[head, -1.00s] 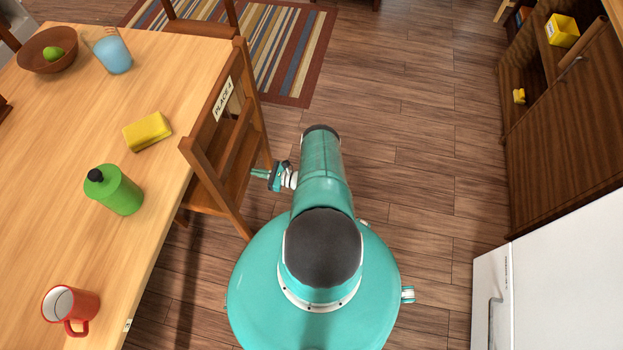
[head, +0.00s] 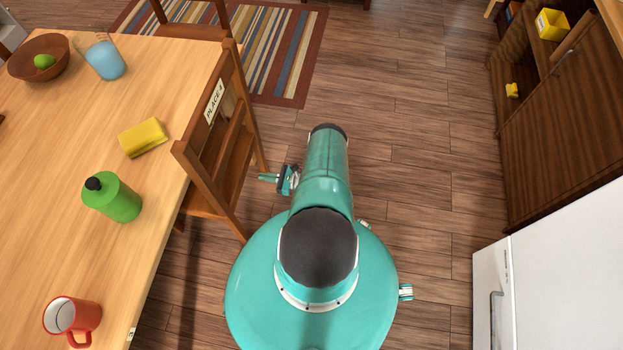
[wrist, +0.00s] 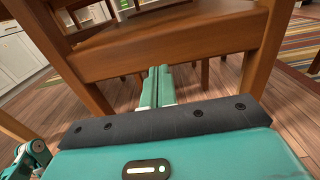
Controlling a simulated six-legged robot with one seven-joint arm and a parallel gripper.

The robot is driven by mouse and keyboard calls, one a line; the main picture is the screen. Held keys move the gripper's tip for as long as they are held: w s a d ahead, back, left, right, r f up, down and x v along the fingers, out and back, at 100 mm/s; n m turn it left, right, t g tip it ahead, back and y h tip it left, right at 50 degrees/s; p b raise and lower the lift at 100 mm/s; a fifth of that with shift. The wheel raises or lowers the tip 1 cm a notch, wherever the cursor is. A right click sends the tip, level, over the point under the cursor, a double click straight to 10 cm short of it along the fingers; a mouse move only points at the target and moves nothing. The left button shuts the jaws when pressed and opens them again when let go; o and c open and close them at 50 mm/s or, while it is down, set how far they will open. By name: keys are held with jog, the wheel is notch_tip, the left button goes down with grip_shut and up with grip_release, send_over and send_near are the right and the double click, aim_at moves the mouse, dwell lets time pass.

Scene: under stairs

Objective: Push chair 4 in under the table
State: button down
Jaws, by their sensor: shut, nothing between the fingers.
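Chair 4 is a brown wooden chair (head: 222,150) with a "PLACE 4" label on its back. I cannot tell whether the fingertips touch the chair.
Another chair (head: 190,28) stands behind. A dark cabinet (head: 560,140) and white appliance (head: 560,280) stand right. Floor between is clear.

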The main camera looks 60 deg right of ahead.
jog(key=v, duration=0.4)
jog(key=shift+s, duration=0.2)
jog(key=shift+d, duration=0.1)
